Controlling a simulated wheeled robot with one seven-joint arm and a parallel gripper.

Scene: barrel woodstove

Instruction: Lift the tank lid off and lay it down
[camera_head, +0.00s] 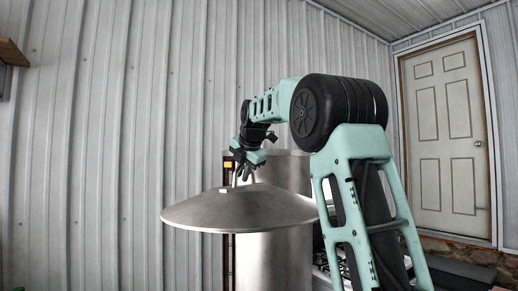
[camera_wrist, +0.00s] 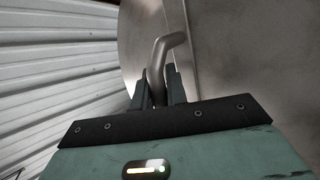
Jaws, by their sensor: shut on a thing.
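The tank lid (camera_head: 240,208) is a wide, shallow metal cone with a bent handle on top, and it also shows in the wrist view (camera_wrist: 225,60). My gripper (camera_head: 243,177) is shut on the lid's handle; in the wrist view the two dark fingers (camera_wrist: 160,88) hold the bent metal bar (camera_wrist: 160,58) between them. The tank (camera_head: 275,258) is a metal cylinder below the lid. The lid reaches well past the tank to the left, off centre from it. Whether the lid touches the tank's rim is hidden.
Another metal cylinder (camera_head: 287,170) stands behind the lid. A stove top with grates (camera_head: 330,264) is low at the right, partly behind my arm. A corrugated wall (camera_head: 120,120) closes the back, and a white door (camera_head: 447,135) is at the right. Open space lies left of the tank.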

